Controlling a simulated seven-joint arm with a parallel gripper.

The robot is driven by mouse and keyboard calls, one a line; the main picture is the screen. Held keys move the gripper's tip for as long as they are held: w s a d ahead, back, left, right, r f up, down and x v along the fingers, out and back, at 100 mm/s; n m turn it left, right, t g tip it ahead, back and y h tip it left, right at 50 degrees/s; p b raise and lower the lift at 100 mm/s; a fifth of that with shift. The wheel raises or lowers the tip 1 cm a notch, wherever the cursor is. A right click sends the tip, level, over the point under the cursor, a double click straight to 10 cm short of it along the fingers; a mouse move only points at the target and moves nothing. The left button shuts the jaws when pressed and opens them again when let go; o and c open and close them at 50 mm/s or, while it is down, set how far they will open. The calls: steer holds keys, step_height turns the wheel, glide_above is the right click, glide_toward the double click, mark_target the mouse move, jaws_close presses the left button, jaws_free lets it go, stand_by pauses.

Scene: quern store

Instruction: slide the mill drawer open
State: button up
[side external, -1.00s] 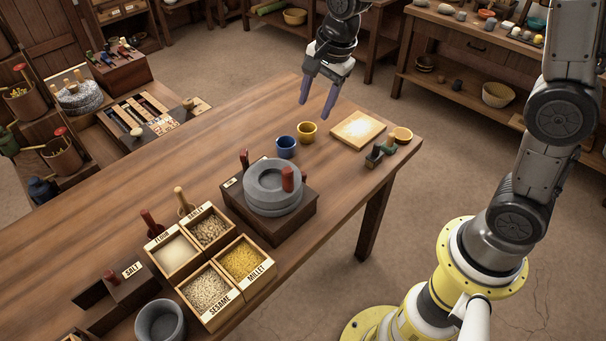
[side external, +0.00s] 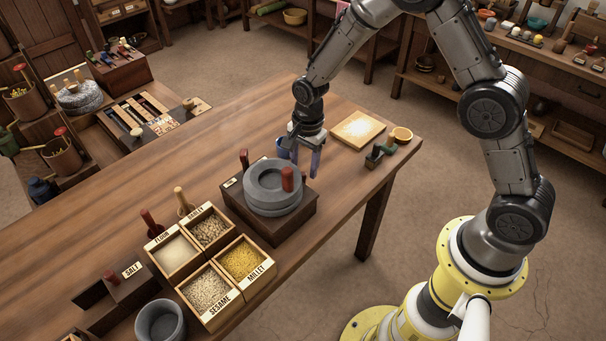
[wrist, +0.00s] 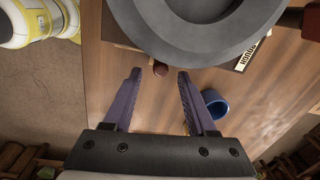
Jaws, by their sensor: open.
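The mill is a round grey stone (side external: 258,189) on a dark wooden box (side external: 283,229), with a red upright handle (side external: 287,179). In the wrist view the stone (wrist: 200,32) fills the top. A small brown round knob (wrist: 160,69) sticks out from under it, on the box side turned away from the side camera; the drawer front itself is hidden. My gripper (side external: 306,168) is open and empty, low at the back right of the mill. In the wrist view my gripper (wrist: 155,75) has its fingertips to either side of the knob, just short of it.
A blue cup (wrist: 214,103) stands close beside one finger; it also shows in the side view (side external: 284,147). Grain boxes (side external: 243,259) stand in front left of the mill.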

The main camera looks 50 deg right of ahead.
mark_target(303, 173)
steer(key=shift+w+f, duration=0.15)
steer(key=shift+f, duration=1.95)
jaws_close()
